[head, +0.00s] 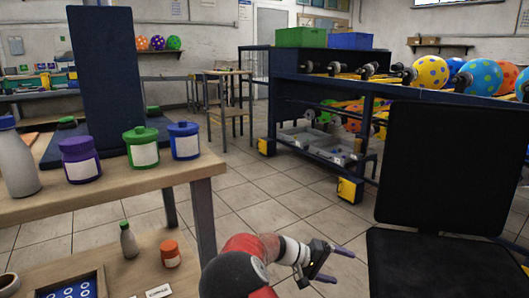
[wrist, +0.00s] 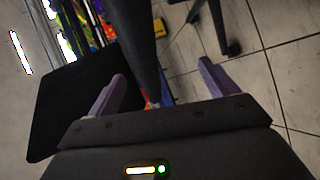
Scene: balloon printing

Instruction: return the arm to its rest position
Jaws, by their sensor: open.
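My gripper (head: 334,266) is low at the bottom middle of the head view, at the end of my red and white arm. Its two purple fingers are spread apart with nothing between them that I can see them hold. In the wrist view the open gripper (wrist: 163,88) shows both fingers wide apart, with the tiled floor and dark furniture beyond. The gripper is over the floor, between the wooden table (head: 110,190) on the left and the black chair (head: 440,170) on the right.
Purple (head: 80,160), green (head: 141,147) and blue (head: 184,141) jars stand on the table. A dark machine (head: 315,92) with balloons stands behind. Tiled floor (head: 270,195) is clear between.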

